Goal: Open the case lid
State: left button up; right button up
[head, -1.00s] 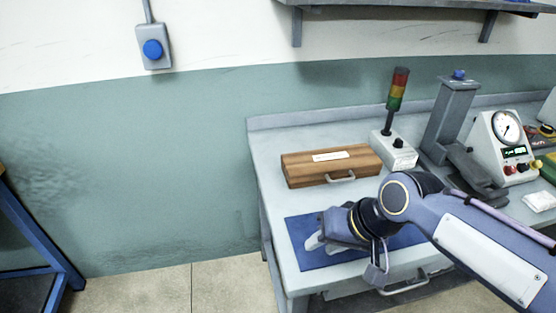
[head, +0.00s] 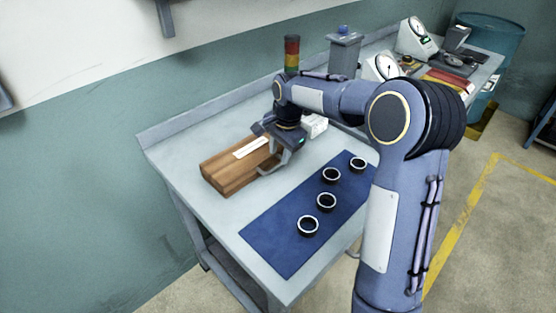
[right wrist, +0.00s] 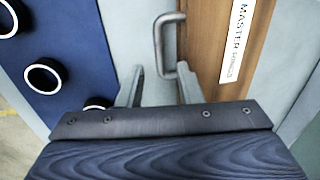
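The wooden case (head: 228,172) sits shut on the grey workbench, with a white label on its lid. In the right wrist view its brown lid (right wrist: 200,40) and grey metal handle (right wrist: 160,45) show. My right gripper (head: 270,168) is at the case's front side. In the right wrist view its two fingers (right wrist: 160,88) are spread apart, and the handle's near end lies just ahead of the gap between them. I cannot tell whether a finger touches the handle. Part of the case is hidden behind the gripper in the head view. My left gripper is not in view.
A blue mat (head: 275,243) with several dark, pale-rimmed rings (head: 326,201) lies in front of the case. A signal tower (head: 292,52) and a grey stand (head: 343,55) stand behind my right arm. Bare bench (head: 180,140) lies left of the case.

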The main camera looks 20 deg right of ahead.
aim_at(277, 165)
jog(key=shift+w+a+f, duration=0.1)
jog(key=shift+w+f, duration=0.1)
jog(key=shift+f, duration=0.85)
jog(key=shift+w+a+f, duration=0.1)
jog(key=shift+w+f, duration=0.05)
jog(key=shift+f, duration=0.85)
grip_shut()
